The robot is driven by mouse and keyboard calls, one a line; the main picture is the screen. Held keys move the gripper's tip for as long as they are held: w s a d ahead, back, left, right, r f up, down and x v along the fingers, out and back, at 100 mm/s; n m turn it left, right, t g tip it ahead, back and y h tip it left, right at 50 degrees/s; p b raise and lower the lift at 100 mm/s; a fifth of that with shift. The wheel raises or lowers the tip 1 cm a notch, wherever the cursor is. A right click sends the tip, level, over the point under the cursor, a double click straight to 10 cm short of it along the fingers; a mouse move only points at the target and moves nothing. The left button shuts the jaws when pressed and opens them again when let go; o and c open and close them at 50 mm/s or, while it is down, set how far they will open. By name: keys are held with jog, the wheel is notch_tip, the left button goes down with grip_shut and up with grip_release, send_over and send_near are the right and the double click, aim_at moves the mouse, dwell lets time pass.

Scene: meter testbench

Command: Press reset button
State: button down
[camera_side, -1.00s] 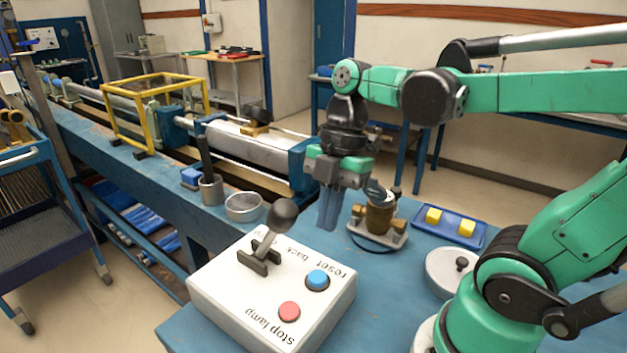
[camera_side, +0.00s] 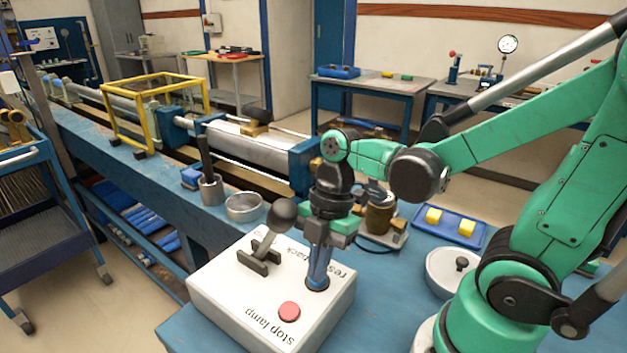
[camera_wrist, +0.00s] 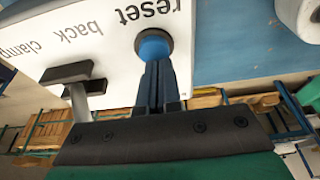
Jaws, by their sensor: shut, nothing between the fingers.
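The white control box (camera_side: 235,300) stands on the blue bench with a lever, a red button and a blue button. The blue button beside the "reset" label shows in the wrist view (camera_wrist: 153,46). In the side view my fingers hide most of it. My gripper (camera_side: 318,284) is shut and empty, pointing down, with its fingertips at the blue button. In the wrist view the fingertips (camera_wrist: 155,64) meet the button's edge; I cannot tell how far it is pressed. The red button (camera_side: 289,311) by the "stop lamp" label is clear of my gripper.
The black-knobbed lever (camera_side: 272,235) rises from the box close to the left of my gripper. A brown-bodied device (camera_side: 380,220) and a blue tray (camera_side: 450,238) with yellow blocks are behind to the right. A metal bowl (camera_side: 244,207) sits behind the box.

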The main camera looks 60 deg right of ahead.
aim_at(328, 272)
jog(key=shift+f, duration=0.95)
jog(key=v, duration=1.1)
jog(key=shift+w+a+f, duration=0.1)
dwell(0.4)
